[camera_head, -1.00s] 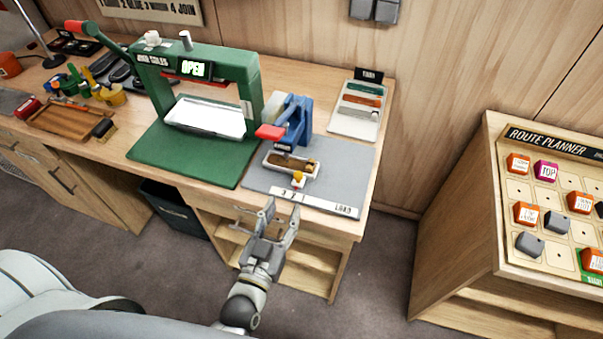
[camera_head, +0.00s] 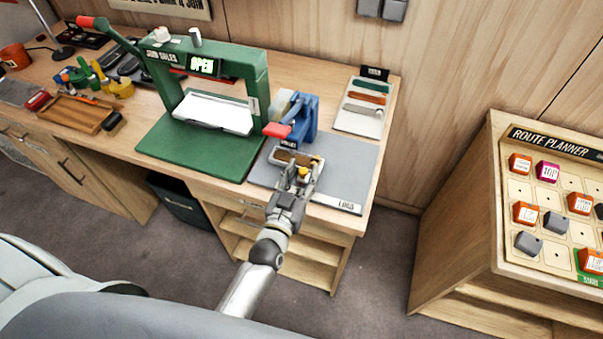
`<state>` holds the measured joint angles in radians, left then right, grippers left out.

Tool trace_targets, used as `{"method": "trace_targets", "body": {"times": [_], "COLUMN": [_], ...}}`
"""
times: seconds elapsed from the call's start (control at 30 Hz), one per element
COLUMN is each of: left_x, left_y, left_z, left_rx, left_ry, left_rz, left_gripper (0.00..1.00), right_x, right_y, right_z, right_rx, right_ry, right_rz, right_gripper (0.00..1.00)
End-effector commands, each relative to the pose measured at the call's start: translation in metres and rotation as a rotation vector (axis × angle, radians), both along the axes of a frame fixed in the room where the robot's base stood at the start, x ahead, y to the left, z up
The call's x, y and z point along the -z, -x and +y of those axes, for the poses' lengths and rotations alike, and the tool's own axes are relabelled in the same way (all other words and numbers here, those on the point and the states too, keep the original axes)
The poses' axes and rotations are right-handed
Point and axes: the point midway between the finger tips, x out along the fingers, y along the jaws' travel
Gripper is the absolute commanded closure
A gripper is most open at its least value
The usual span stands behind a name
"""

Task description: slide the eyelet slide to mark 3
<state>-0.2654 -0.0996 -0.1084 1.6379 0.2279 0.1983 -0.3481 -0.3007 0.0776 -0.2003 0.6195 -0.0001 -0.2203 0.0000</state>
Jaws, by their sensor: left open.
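The eyelet slide, a small pale tray with a brown inset (camera_head: 286,157), sits on the grey mat in front of the blue press (camera_head: 303,115). Its yellow knob (camera_head: 303,171) shows at the slide's front right. My left gripper (camera_head: 300,169) is open, with its fingertips at the slide's front edge and the knob seen between them. I cannot tell whether a finger touches the knob. The white mark strip (camera_head: 336,203) runs along the mat's front edge; its LOAD end shows, while my gripper hides the part with the 3. My right gripper is not in view.
A green press (camera_head: 258,85) with an OPEN sign stands left of the blue press. A card with colored strips (camera_head: 361,118) lies behind right. The grey mat (camera_head: 352,160) is bare right of the slide. A route planner board (camera_head: 550,220) stands at the right.

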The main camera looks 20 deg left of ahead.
Motion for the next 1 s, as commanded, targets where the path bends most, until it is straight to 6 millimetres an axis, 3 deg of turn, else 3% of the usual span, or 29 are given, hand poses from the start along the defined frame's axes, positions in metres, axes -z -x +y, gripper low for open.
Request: {"method": "trace_targets", "body": {"times": [0.13,0.43,0.7,1.0], "left_x": [0.000,0.000,0.000,0.000], "left_y": [0.000,0.000,0.000,-0.001], "left_z": [0.000,0.000,0.002,0.030], "left_rx": [0.000,0.000,0.000,-0.001], "left_ry": [0.000,0.000,-0.001,-0.001], "left_rz": [0.000,0.000,0.000,0.000], "left_gripper": [0.61,1.00,1.00,1.00], "right_x": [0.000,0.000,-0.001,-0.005], "right_y": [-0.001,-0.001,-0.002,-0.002], "right_z": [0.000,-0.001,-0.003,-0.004], "right_rx": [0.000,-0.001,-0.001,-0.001], "right_ry": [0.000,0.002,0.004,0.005], "right_rz": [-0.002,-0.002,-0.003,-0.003], "right_gripper": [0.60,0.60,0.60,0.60]}}
